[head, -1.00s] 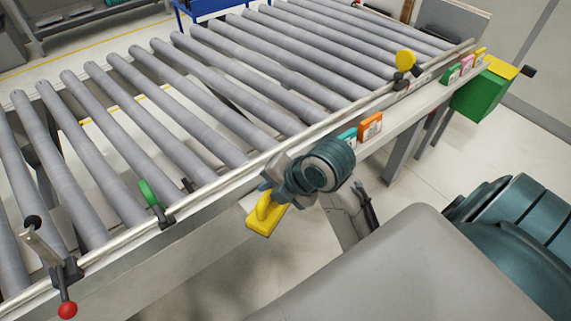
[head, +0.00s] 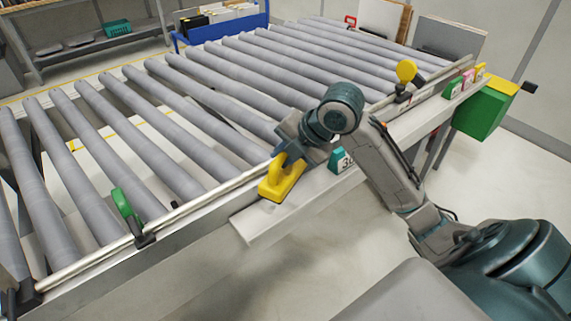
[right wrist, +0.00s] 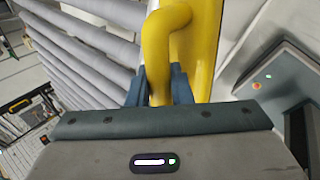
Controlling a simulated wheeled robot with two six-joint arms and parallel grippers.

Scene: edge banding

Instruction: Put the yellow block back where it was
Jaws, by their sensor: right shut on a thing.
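The yellow block (head: 281,188), with its looped handle, is at the near end of the pale ledge (head: 257,227) along the conveyor's side. My right gripper (head: 288,160) is shut on the block's handle from above. In the right wrist view the block (right wrist: 207,45) stands beyond the fingers, with its handle between them (right wrist: 160,88). The block looks roughly upright, over or on the ledge; I cannot tell whether its base touches. My left gripper is not in view.
A teal numbered block (head: 342,161) stands on the ledge just right of my gripper. Green (head: 452,88) and pink (head: 468,78) blocks stand farther along. A green-handled stop (head: 124,208) and a yellow knob (head: 406,72) line the roller conveyor's rail. The ledge's near end is bare.

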